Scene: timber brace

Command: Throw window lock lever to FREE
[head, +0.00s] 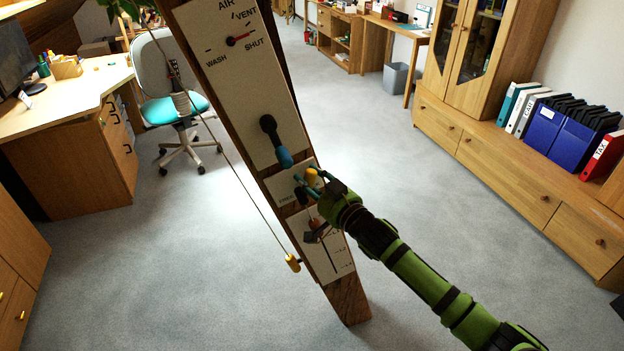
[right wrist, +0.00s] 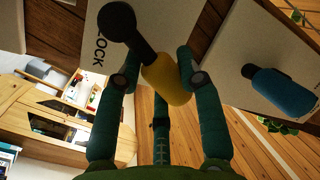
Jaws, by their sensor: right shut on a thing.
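The window lock lever has a black arm and a yellow handle (head: 312,176), on a small pale plate (head: 287,188) on the leaning timber brace. My right gripper (head: 315,182) reaches it from the lower right and is shut on the yellow handle. In the right wrist view the yellow handle (right wrist: 166,80) sits between my teal fingers, and its black arm (right wrist: 118,22) runs up left to a round pivot. The letters "LOCK" show on the plate (right wrist: 92,45) beside the pivot; no FREE mark is readable. My left gripper is not in view.
A blue-handled lever (head: 284,157) is close above on the larger panel, below an AIR dial (head: 238,40). A lower scale panel (head: 330,260) has a red pointer. Floor around the brace is clear.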

